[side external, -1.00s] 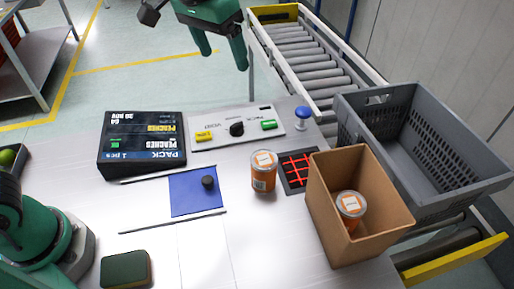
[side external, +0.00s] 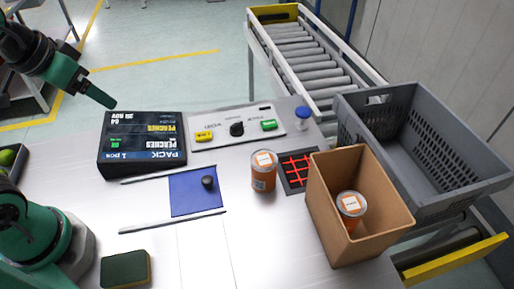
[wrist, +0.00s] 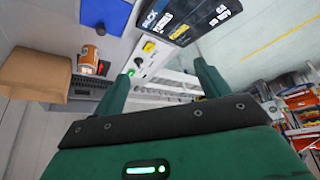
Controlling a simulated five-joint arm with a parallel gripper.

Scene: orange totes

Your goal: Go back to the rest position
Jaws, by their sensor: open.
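My gripper (side external: 100,97) is at the upper left in the side view, in the air above and behind the black display box. In the wrist view its two green fingers (wrist: 160,85) are spread apart with nothing between them. My arm comes in from the left edge.
An orange jar (side external: 263,171) stands by a red grid pad (side external: 299,171). Another jar (side external: 350,207) is inside the cardboard box (side external: 393,222). A display box (side external: 142,141), a button panel (side external: 222,131), a blue mat (side external: 188,193) and a sponge (side external: 125,269) are on the table. A grey crate (side external: 470,185) is at right.

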